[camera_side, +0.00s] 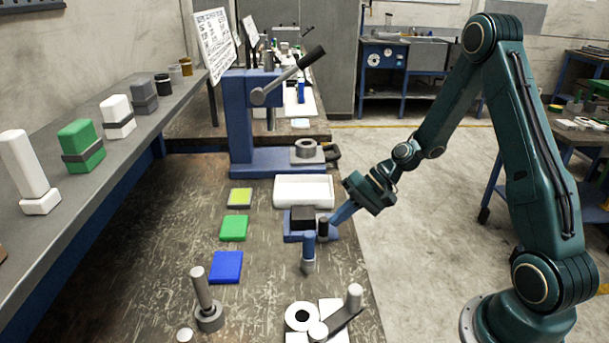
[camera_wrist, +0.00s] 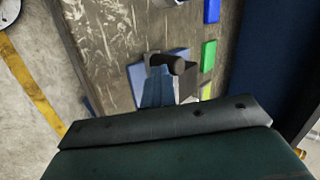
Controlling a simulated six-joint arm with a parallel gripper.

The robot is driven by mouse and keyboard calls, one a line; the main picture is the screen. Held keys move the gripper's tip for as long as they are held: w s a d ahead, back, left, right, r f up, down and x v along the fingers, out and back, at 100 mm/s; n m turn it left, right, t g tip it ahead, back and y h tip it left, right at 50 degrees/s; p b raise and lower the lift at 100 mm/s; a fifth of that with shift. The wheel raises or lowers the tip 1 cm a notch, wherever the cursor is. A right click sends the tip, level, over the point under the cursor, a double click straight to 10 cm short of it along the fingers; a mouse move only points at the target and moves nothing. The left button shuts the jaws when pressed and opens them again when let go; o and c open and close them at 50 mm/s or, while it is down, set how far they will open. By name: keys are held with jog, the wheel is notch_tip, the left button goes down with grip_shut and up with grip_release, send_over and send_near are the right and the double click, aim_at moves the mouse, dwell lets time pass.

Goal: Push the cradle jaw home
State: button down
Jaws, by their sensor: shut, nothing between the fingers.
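The cradle has a blue base (camera_side: 293,238) and stands on the bench in front of a white tray. A dark block (camera_side: 303,217) sits on it, and a dark upright cylinder (camera_side: 323,228) stands at its right side. I cannot tell which part is the jaw. My gripper (camera_side: 332,223) is shut and empty, its blue fingers reaching down from the right to the dark cylinder. In the wrist view, the fingers (camera_wrist: 157,90) end beside the dark cylinder (camera_wrist: 168,64), over the blue base (camera_wrist: 180,54). Whether they touch it is unclear. The fingers hide part of the cradle.
The white tray (camera_side: 303,203) and a blue press (camera_side: 237,125) are behind. Yellow, green and blue blocks (camera_side: 226,267) lie left. Fixtures with handles (camera_side: 205,290) stand nearer the front.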

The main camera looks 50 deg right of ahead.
jog(key=shift+w+a, duration=0.1)
jog(key=shift+a, duration=0.05)
jog(key=shift+s+d, duration=0.4)
jog(key=shift+d, duration=0.3)
jog(key=s+d, duration=0.1)
jog(key=d, duration=0.1)
jog(key=shift+s+d+r, duration=0.2)
jog(key=shift+s+d, duration=0.15)
jog(key=shift+s, duration=0.05)
jog(key=v, duration=0.9)
jog(key=shift+s+r, duration=0.15)
jog(key=s+a+r+n+g+h, duration=0.2)
jog(key=s+a+r+n+h, duration=0.2)
jog(key=a+r, duration=0.5)
jog(key=s+a+r+n+t+h, duration=0.1)
jog(key=s+a+r+h, duration=0.1)
jog(key=s, duration=0.4)
jog(key=s+a+r+n+t+h, duration=0.1)
jog(key=s+a+r, duration=0.2)
jog(key=s, duration=0.3)
jog(key=shift+r+n+h, duration=0.25)
jog(key=shift+n+h, duration=0.15)
